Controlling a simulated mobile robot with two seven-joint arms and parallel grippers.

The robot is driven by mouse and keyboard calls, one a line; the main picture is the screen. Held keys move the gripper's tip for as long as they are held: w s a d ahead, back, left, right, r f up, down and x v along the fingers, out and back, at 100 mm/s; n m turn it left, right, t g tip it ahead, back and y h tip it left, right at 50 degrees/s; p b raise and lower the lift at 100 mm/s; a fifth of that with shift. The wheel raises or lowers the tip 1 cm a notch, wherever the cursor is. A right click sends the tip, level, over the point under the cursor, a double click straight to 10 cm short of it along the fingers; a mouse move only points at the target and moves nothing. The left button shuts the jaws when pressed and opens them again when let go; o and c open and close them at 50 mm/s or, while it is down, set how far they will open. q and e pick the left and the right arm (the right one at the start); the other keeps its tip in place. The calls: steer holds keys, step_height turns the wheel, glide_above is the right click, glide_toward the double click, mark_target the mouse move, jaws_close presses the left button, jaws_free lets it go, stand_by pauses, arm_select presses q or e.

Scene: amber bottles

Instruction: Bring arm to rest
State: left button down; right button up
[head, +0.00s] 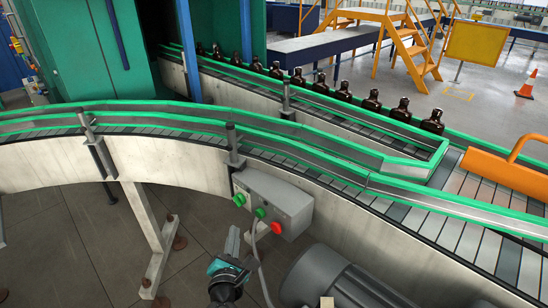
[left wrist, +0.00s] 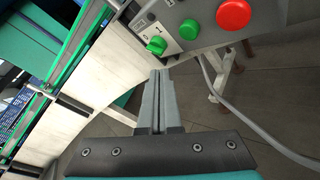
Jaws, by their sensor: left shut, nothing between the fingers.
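My left gripper (head: 234,236) is at the lower middle of the head view, below the grey control box (head: 290,202). In the left wrist view its two grey fingers (left wrist: 159,76) are together, with nothing between them. The box also carries another green button and a red button (head: 277,227). My right gripper is in neither view.
A curved conveyor (head: 150,160) with green rails crosses the head view. Several amber bottles (head: 371,101) stand in a row on the conveyor behind. A grey motor (head: 340,280) is at the bottom, right of my gripper. A grey cable (head: 258,265) hangs close to it. Open floor (head: 50,255) lies left.

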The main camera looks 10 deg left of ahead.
arm_select(q)
steer(key=s+a+f+n+g+b, duration=0.1)
steer(key=s+f+n+g, duration=0.2)
steer(key=s+f+n, duration=0.45)
steer(key=s+a+f+n+g, duration=0.1)
steer(key=s+f+n+g, duration=0.3)
steer(key=f, duration=0.7)
steer(key=s+a+f+n+g+b, duration=0.1)
steer(key=s+a+f+n+g, duration=0.1)
steer(key=s+f+n, duration=0.6)
steer(key=s+f+n+g, duration=0.2)
steer(key=s+f+n, duration=0.2)
steer(key=s+n, duration=0.2)
steer(key=s+f+n+g+h+b, duration=0.1)
steer(key=s+f+n+g, duration=0.1)
steer(key=s+f+n, duration=0.2)
steer(key=s+f+n+g+h, duration=0.1)
steer(key=s+f+n, duration=0.3)
steer(key=s+n, duration=0.6)
steer(key=s+g, duration=0.1)
steer(key=s, duration=0.4)
steer(key=shift+f+b, duration=0.3)
steer(key=shift+f, duration=0.05)
